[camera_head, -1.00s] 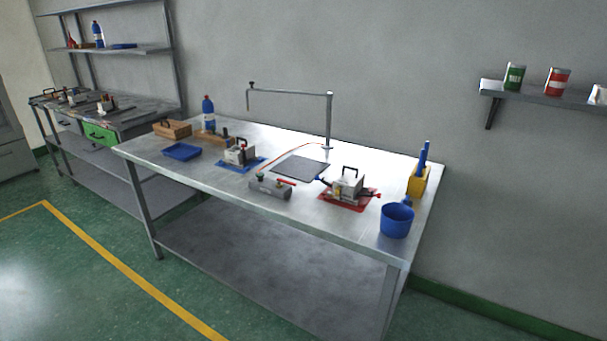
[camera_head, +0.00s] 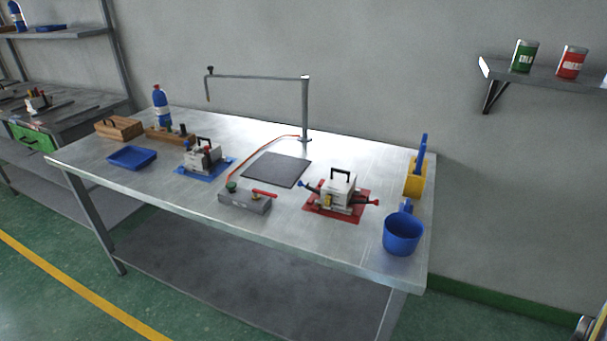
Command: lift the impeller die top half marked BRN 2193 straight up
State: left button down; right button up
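Two metal dies with black top handles stand on the steel table. One die (camera_head: 203,157) sits on a blue mat (camera_head: 182,170) left of the middle. The other die (camera_head: 337,190) sits on a red mat (camera_head: 318,215) right of the middle, with red- and blue-ended levers at its sides. Both look closed, top half resting on the lower half. The marking BRN 2193 is too small to read, so I cannot tell which die bears it.
The steel table (camera_head: 300,240) also holds a grey block with a red lever (camera_head: 245,203), dark pad (camera_head: 277,170), blue tray (camera_head: 132,158), blue mug (camera_head: 402,235), yellow holder (camera_head: 414,182) and bottle (camera_head: 161,107). A bent pipe stand (camera_head: 305,105) rises behind the pad.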

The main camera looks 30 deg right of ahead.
aim_at(340, 184)
jog(key=z, duration=0.35)
jog(key=i, duration=0.85)
jog(key=z, duration=0.55)
